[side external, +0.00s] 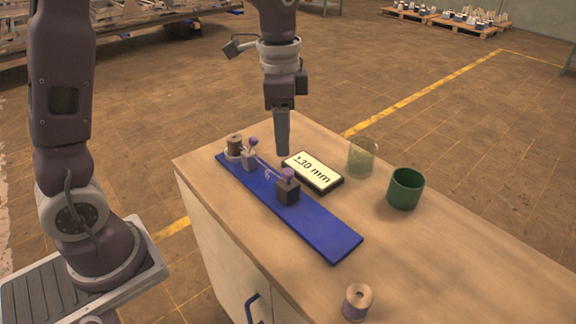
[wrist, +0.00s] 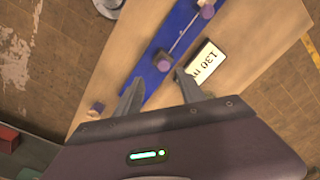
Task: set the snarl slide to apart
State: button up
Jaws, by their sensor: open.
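A long blue board (side external: 325,232) lies on the wooden bench. On it stand a dark block with a purple knob (side external: 288,188) near the middle and a paler block with a purple knob (side external: 250,159) towards the far end. A thin line with a small pale tangle (side external: 266,174) runs between the two blocks, which stand apart. I cannot tell for sure which is the snarl slide. My gripper (side external: 282,151) is open and empty, pointing down above the board. In the wrist view the dark block (wrist: 161,63) shows just beyond my fingertips (wrist: 157,84), untouched.
A display reading about 130 mm (side external: 313,172) lies right of the board. A clear glass (side external: 362,158) and a green cup (side external: 405,189) stand farther right. One spool (side external: 235,146) is at the board's far end, another (side external: 357,303) near the bench's front.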

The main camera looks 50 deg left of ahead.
aim_at(288, 171)
jog(key=shift+m, duration=0.3)
jog(key=f, duration=0.3)
jog(key=w+f, duration=0.1)
jog(key=f, duration=0.4)
jog(key=shift+w+f, duration=0.2)
jog(key=shift+f, duration=0.2)
grip_shut()
jog(key=shift+r, duration=0.1)
dwell(0.4)
